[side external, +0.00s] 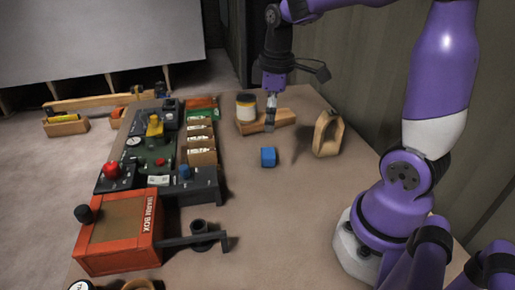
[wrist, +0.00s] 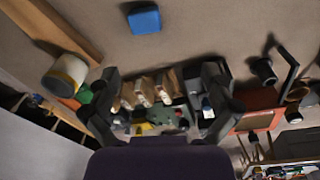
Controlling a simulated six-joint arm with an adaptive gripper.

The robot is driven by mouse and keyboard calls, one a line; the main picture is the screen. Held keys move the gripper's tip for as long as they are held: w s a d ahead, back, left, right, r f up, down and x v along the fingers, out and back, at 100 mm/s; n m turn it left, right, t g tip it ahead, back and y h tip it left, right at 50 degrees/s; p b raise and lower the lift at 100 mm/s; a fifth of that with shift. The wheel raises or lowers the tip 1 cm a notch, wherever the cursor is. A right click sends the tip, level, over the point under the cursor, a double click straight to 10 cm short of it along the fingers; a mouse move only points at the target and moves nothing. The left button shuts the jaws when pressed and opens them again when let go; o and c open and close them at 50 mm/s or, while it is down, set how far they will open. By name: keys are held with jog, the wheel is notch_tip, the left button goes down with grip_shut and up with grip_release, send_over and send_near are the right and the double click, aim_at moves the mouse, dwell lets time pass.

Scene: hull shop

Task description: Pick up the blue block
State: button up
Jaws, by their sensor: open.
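The blue block (side external: 268,157) lies on the brown tabletop near the middle of the side external view. It also shows near the top of the wrist view (wrist: 145,19), beyond the fingertips and apart from them. My gripper (side external: 270,120) is above the table, pointing down, farther back than the block. In the wrist view its two dark fingers (wrist: 160,78) are spread apart, with nothing held between them. No side of the block is covered by the gripper.
A white jar with a yellow band (side external: 246,108) and a wooden piece (side external: 285,118) stand close to my gripper. Left are a panel of devices (side external: 145,160), an orange box (side external: 120,235) and a dark clamp (side external: 203,236). Table in front of the block is clear.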

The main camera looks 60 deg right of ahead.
aim_at(270, 152)
jog(key=shift+n+g, duration=0.6)
jog(key=shift+n, duration=0.1)
jog(key=d+f, duration=0.1)
jog(key=w+d+f, duration=0.1)
jog(key=f, duration=0.1)
jog(key=shift+d+f, duration=0.15)
jog(key=shift+d, duration=0.2)
notch_tip(270, 152, down, 4)
jog(key=shift+r, duration=0.1)
jog(key=f, duration=0.6)
jog(key=shift+w+d, duration=0.25)
jog(key=c, duration=1.2)
